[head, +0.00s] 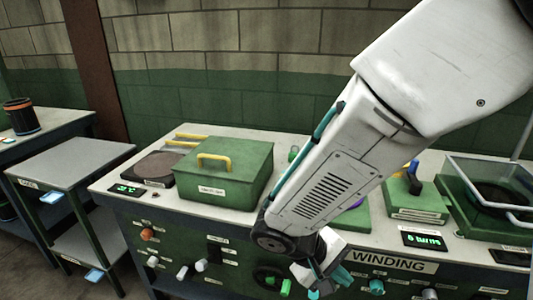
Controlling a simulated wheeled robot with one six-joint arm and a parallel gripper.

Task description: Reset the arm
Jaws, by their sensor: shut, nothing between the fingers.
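My white arm reaches from the upper right down across the winding bench (120,200). My gripper (318,285) is at the arm's lower end, low in front of the bench's front panel, near the bottom edge of the picture. It is shut and holds nothing. Its fingertips are small here and partly hard to tell from the teal knobs behind them.
A green box (225,168) with a yellow handle stands on the bench, beside a dark round plate (155,167). A green block (415,203) and a clear-lidded green case (495,200) stand at the right. A grey shelf cart (70,163) stands left.

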